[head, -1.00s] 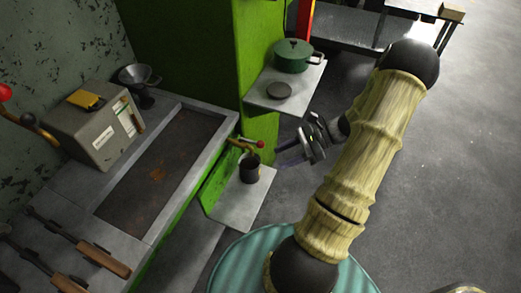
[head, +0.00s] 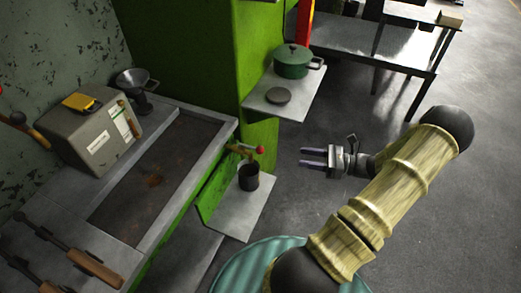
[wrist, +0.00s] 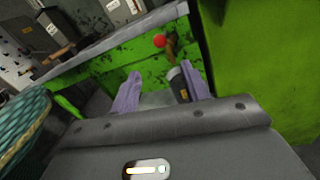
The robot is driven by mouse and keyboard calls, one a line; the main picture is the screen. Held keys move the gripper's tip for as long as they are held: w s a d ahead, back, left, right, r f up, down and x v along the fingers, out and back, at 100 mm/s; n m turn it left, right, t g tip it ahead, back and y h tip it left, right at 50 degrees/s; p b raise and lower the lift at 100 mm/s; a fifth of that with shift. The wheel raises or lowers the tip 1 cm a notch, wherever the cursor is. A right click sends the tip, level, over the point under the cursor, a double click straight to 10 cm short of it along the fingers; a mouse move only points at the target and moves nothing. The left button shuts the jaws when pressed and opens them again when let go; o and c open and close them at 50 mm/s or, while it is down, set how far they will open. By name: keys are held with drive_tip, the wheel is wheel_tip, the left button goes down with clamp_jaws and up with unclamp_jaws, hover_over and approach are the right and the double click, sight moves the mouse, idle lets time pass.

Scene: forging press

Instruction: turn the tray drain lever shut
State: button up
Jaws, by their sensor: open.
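The tray drain lever (head: 247,151) is a small brass valve with a red-knobbed handle, on the green side below the tray's right end. In the wrist view its red knob (wrist: 160,41) shows beyond my fingers, a little above the gap between them. The sunken, rust-stained tray (head: 170,165) lies to its left. A dark cup (head: 248,177) stands on a small shelf under the lever; it shows partly behind the right finger in the wrist view. My gripper (head: 303,158) is open and empty, to the right of the lever and apart from it, with its fingers pointing left.
A grey shelf (head: 264,99) with a green pot (head: 293,62) and a dark disc (head: 278,95) juts out above and right of the lever. A green column (head: 255,60) stands behind.

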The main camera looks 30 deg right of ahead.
sight(260, 149)
drive_tip(key=x, duration=1.5)
drive_tip(key=shift+w+a+p, duration=0.2)
drive_tip(key=shift+p, duration=0.1)
drive_tip(key=shift+c, duration=0.2)
clamp_jaws()
